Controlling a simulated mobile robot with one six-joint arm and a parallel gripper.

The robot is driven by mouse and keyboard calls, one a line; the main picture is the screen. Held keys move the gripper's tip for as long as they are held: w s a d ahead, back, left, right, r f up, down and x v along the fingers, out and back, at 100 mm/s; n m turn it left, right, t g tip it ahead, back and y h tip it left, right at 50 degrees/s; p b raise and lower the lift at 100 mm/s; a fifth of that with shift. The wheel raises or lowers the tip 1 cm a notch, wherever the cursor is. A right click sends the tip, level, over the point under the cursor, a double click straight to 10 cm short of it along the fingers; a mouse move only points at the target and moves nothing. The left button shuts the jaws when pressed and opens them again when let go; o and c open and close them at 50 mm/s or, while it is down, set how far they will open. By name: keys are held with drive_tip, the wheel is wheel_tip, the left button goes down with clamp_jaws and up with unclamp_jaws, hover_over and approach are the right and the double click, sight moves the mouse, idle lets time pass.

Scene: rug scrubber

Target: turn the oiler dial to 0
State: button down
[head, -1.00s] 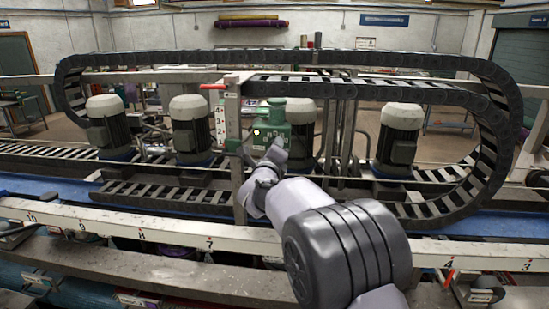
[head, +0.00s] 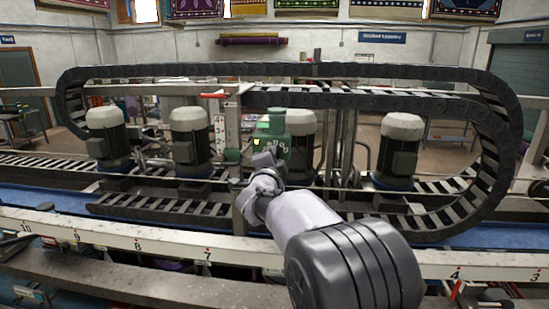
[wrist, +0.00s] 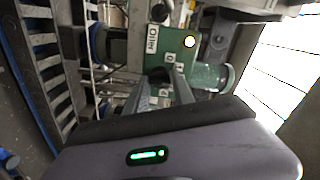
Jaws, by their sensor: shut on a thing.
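The green oiler box (head: 274,139) stands in front of the middle motors in the head view, behind my gripper (head: 264,158). In the wrist view the oiler (wrist: 145,58) shows close up, with a white lettered label and a small lit yellow-white lamp (wrist: 189,41). My gripper (wrist: 166,88) reaches to its front, and its two fingers are shut on a small part there, apparently the dial. The dial itself is mostly hidden between the fingers, and I cannot read its setting. Small marked plates show beside the fingertips.
A black cable chain (head: 490,130) loops around the machine above and right of the oiler. Several grey motors, one at the left (head: 107,138), stand in a row. A white numbered rail (head: 130,240) runs across the front, below my arm. A red-handled post stands just left of the oiler.

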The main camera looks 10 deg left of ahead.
drive_tip(key=shift+r+n+p, duration=0.15)
drive_tip(key=shift+n+p, duration=2.25)
drive_tip(key=shift+n, duration=4.4)
drive_tip(key=c, duration=1.1)
unclamp_jaws()
drive_tip(key=shift+a, duration=0.1)
